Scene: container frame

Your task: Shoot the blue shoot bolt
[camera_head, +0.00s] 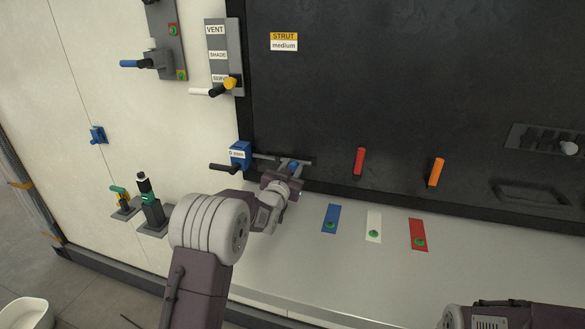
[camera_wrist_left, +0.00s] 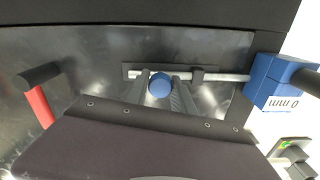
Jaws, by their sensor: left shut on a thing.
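The blue shoot bolt has a round blue knob (camera_wrist_left: 160,85) on a grey rod, carried by a black bracket low on the dark panel. In the head view the knob (camera_head: 292,166) is partly hidden by my left gripper (camera_head: 288,178). In the left wrist view the two fingers of my left gripper (camera_wrist_left: 167,95) stand on either side of the knob, shut on it. The rod runs toward a blue block (camera_wrist_left: 268,82) marked "0 mm", its end at or near the block's face. The block (camera_head: 240,154) has a black handle. My right gripper is out of view.
A red handle (camera_head: 359,161) and an orange handle (camera_head: 436,172) stick out right of the bolt. Blue, white and red plates with green spots lie on the pale ledge (camera_head: 290,238) below. Levers and a labelled selector (camera_head: 220,50) are on the left wall.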

